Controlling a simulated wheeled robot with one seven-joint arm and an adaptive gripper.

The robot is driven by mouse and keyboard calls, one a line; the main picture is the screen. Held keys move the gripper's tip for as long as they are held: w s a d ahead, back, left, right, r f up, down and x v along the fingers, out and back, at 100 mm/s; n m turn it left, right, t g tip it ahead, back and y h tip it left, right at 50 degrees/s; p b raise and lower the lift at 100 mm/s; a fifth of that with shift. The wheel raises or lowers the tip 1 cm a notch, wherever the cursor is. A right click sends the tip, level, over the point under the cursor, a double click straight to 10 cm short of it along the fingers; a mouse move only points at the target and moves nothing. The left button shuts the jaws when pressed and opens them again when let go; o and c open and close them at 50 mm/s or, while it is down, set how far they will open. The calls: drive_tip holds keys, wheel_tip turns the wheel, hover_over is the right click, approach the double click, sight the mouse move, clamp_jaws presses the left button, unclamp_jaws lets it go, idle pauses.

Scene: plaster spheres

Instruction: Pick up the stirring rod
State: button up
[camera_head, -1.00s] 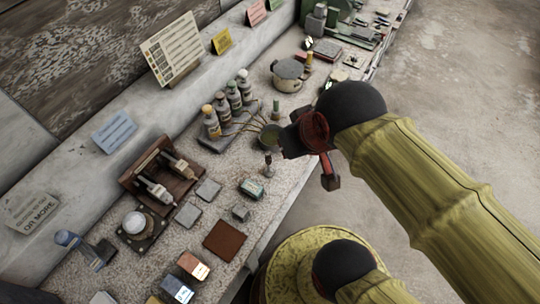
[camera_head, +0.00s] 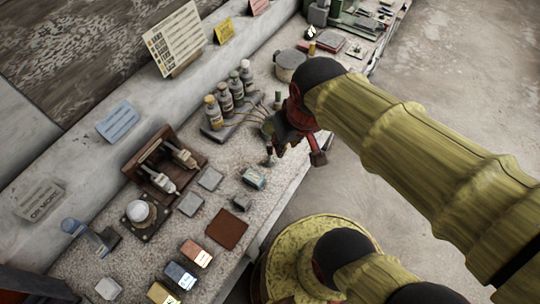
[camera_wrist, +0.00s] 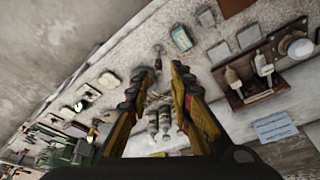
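My gripper (camera_head: 296,152) hangs over the bench edge in the head view. In the wrist view its two yellow-and-dark fingers (camera_wrist: 159,72) stand apart with nothing between their tips. I cannot identify the stirring rod for certain. A small slim upright item with a dark stem (camera_wrist: 158,52) shows just beyond the fingertips; it may be the rod. In the head view it seems to stand at the gripper's left side (camera_head: 268,157), partly hidden. A greenish bowl (camera_head: 267,128) with thin strands beside it is partly covered by the gripper.
Several capped bottles (camera_head: 225,100) stand on a rack left of the gripper. A lidded pot (camera_head: 289,66) is behind it. A teal box (camera_head: 254,178), grey tiles (camera_head: 210,179) and a brown tile (camera_head: 227,229) lie nearer. Bare bench shows between them.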

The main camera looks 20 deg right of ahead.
sight(270, 151)
drive_tip(key=o, duration=0.4)
drive_tip(key=w+f+g, duration=0.1)
drive_tip(key=w+f, duration=0.1)
drive_tip(key=f, duration=0.3)
drive_tip(key=w+f+g+p, duration=0.1)
drive_tip(key=w+f, duration=0.1)
drive_tip(key=f, duration=0.2)
drive_tip(key=w+d+f+m+g+p, duration=0.1)
drive_tip(key=w+f+g, duration=0.1)
drive_tip(key=f, duration=0.3)
drive_tip(key=shift+w+f, duration=0.3)
drive_tip(key=shift+w, duration=0.25)
drive_tip(key=shift+c, duration=0.2)
drive_tip(key=shift+m+t, duration=0.4)
drive_tip(key=shift+m, duration=0.1)
drive_tip(key=w, duration=0.2)
drive_tip(key=w+f, duration=0.1)
drive_tip(key=w, duration=0.1)
drive_tip(key=shift+f, duration=0.15)
drive_tip(key=f, duration=0.2)
drive_tip(key=f+b, duration=0.1)
drive_tip(key=f, duration=0.2)
drive_tip(key=w+f+b, duration=0.1)
drive_tip(key=f, duration=0.1)
drive_tip(key=shift+f, duration=0.2)
drive_tip(key=shift+c, duration=1)
drive_tip(key=c, duration=0.7)
clamp_jaws()
